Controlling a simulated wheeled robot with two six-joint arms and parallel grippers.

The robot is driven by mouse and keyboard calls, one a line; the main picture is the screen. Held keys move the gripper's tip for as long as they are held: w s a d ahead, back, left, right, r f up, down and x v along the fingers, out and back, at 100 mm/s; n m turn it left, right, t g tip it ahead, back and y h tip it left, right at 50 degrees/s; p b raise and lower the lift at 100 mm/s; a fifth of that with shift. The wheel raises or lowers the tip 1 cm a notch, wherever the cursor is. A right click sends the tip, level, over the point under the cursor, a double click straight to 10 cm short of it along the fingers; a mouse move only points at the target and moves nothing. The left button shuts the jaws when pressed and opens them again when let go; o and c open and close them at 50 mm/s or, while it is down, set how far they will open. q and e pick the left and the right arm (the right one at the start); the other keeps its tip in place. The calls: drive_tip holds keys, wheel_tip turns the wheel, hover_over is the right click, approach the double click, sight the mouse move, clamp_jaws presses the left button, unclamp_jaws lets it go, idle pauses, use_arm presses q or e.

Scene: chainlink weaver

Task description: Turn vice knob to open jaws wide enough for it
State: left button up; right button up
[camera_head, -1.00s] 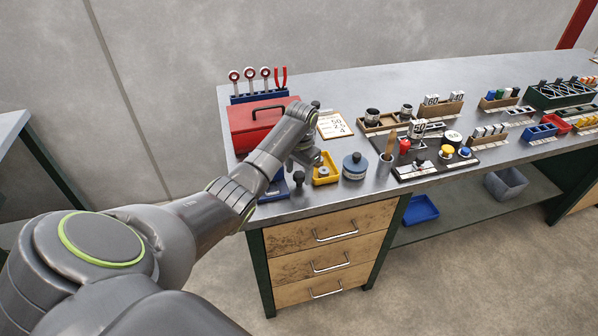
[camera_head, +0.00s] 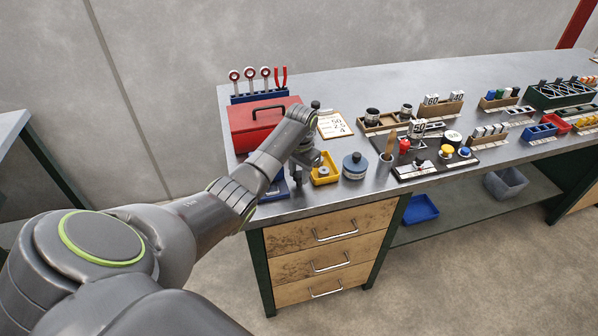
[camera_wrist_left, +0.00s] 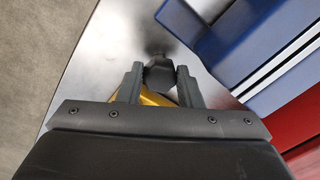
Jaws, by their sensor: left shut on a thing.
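The blue vice (camera_head: 274,190) sits at the near left corner of the bench, partly hidden behind my left arm. It also shows at the upper right of the left wrist view (camera_wrist_left: 245,45). Its black knob (camera_wrist_left: 159,75) is between the two fingers of my left gripper (camera_wrist_left: 159,82) in that view. The gripper is shut on the knob. In the head view the gripper (camera_head: 298,178) points down at the bench's front edge and hides the knob. My right gripper is not in view.
A yellow bin (camera_head: 326,178) stands close to the right of my gripper, with a blue-grey round container (camera_head: 355,167) beside it. A red toolbox (camera_head: 255,124) is behind my arm. Trays and small parts fill the bench to the right.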

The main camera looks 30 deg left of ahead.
use_arm(q)
drive_tip(key=shift+r+n+p, duration=0.25)
drive_tip(key=shift+n+p, duration=0.95)
drive_tip(key=shift+p, duration=0.15)
drive_tip(key=n+p, duration=0.2)
drive_tip(key=shift+n, duration=0.3)
drive_tip(key=n+p, duration=0.1)
drive_tip(key=n, duration=0.1)
drive_tip(key=shift+w+n+p, duration=0.1)
drive_tip(key=shift+n+p, duration=0.2)
drive_tip(key=shift+n, duration=0.1)
drive_tip(key=n+p, duration=0.1)
drive_tip(key=n, duration=0.2)
drive_tip(key=shift+f+n, duration=0.1)
drive_tip(key=shift+n, duration=0.2)
drive_tip(key=n+p, duration=0.1)
drive_tip(key=n, duration=0.2)
drive_tip(key=shift+w+n, duration=0.1)
drive_tip(key=shift+n, duration=0.2)
drive_tip(key=n, duration=0.3)
drive_tip(key=shift+n+p, duration=0.3)
drive_tip(key=shift+p, duration=0.1)
drive_tip(key=n, duration=0.3)
drive_tip(key=shift+w+n, duration=0.1)
drive_tip(key=shift+n, duration=0.2)
drive_tip(key=shift+n+h+p, duration=0.3)
drive_tip(key=shift+n+p, duration=0.05)
drive_tip(key=shift+n, duration=1.45)
drive_tip(key=shift+f, duration=0.1)
